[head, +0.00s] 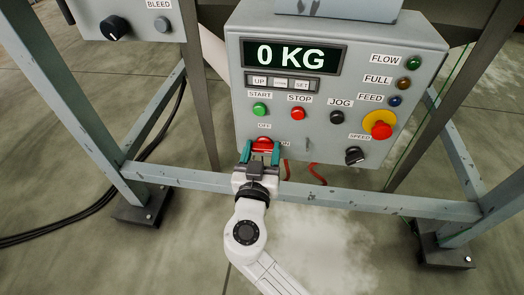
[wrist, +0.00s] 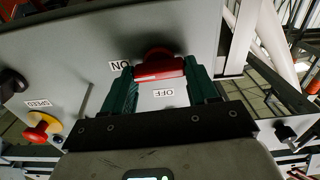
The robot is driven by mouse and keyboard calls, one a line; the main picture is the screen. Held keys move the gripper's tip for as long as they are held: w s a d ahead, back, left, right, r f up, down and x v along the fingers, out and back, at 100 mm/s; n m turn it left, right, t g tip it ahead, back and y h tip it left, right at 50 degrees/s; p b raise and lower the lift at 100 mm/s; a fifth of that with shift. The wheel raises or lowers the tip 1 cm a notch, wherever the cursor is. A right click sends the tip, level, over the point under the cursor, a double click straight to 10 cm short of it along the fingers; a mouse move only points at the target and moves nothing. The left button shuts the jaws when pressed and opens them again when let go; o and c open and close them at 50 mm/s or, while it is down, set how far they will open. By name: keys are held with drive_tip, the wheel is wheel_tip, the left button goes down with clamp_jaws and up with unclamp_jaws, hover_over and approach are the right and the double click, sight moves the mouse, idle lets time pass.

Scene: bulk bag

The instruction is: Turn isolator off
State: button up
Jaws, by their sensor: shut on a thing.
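The isolator is a red rotary handle (head: 262,144) low on the left of the grey control box (head: 330,165). An OFF label (head: 264,126) sits above it and an ON label (head: 285,143) to its right. My gripper (head: 261,152) has its green fingers shut on the two ends of the handle. In the wrist view, the handle (wrist: 158,69) lies nearly level between the fingers, its length running towards the ON label (wrist: 121,65). The OFF label (wrist: 163,92) shows below it there. The fingers partly hide the handle's ends.
The box also carries a 0 KG display (head: 291,56), a green START button (head: 260,109), a red STOP button (head: 298,113), a red emergency button (head: 380,126) and a black speed knob (head: 354,156). A steel crossbar (head: 350,203) runs below the box.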

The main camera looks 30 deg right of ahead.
drive_tip(key=n, duration=0.4)
drive_tip(key=shift+a+b, duration=0.15)
drive_tip(key=shift+b, duration=0.25)
drive_tip(key=n, duration=0.4)
drive_tip(key=shift+w+n, duration=0.1)
drive_tip(key=shift+n, duration=0.2)
drive_tip(key=n+p, duration=0.2)
drive_tip(key=n, duration=0.3)
drive_tip(key=shift+a+f, duration=0.1)
drive_tip(key=shift+f+n+p, duration=0.15)
drive_tip(key=shift+n+p, duration=0.7)
drive_tip(key=shift+n, duration=1.05)
drive_tip(key=o, duration=1.1)
drive_tip(key=shift+c, duration=0.2)
drive_tip(key=v, duration=1)
drive_tip(key=shift+s+a+p, duration=0.25)
drive_tip(key=shift+s+p, duration=0.05)
